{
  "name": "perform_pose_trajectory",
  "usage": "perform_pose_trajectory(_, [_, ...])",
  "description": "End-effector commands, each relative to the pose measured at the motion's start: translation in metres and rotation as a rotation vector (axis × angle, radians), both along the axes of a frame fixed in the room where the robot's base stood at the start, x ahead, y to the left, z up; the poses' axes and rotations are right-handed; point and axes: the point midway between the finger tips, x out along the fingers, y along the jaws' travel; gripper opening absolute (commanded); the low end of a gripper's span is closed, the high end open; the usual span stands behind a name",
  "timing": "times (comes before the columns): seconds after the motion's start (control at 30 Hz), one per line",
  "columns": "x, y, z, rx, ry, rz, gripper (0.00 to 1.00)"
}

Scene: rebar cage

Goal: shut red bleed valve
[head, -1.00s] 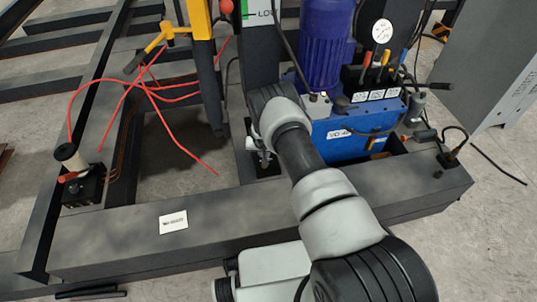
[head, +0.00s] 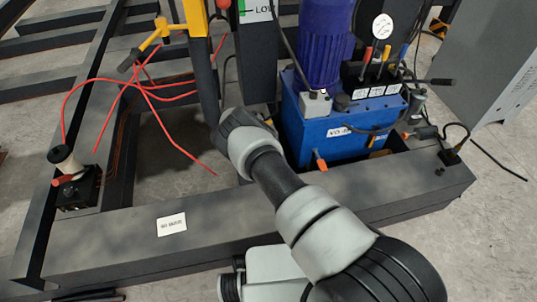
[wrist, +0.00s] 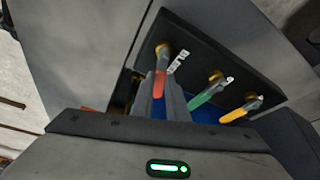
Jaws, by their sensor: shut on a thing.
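In the wrist view, a red-handled valve (wrist: 158,84) sits on a dark panel, left of a green-handled valve (wrist: 203,95) and an orange-handled valve (wrist: 241,110). The red handle hangs almost straight down in the picture from its brass pivot; the other two slant down to the left. My gripper (wrist: 161,100) is shut on the red handle, with grey fingers on both sides of it. The lower end of the handle is hidden by the fingers and the gripper body. In the head view my gripper and this panel are hidden behind my arm.
In the head view, a blue power unit (head: 335,135) with a motor and several coloured levers stands right of my arm. A dark steel beam (head: 120,250) crosses in front. A yellow post (head: 196,35) and loose red hose (head: 180,97) are at the left.

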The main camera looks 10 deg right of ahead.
Motion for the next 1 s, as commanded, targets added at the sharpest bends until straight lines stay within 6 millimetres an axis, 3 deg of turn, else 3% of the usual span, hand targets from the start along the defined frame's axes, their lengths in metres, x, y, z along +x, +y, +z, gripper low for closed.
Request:
perform_pose_trajectory(0.5, [-0.0087, -0.0020, -0.0009, 0.001, 0.002, -0.324, 0.00])
perform_pose_trajectory(1.0, [-0.0101, -0.0025, -0.0006, 0.003, 0.001, -0.381, 0.00])
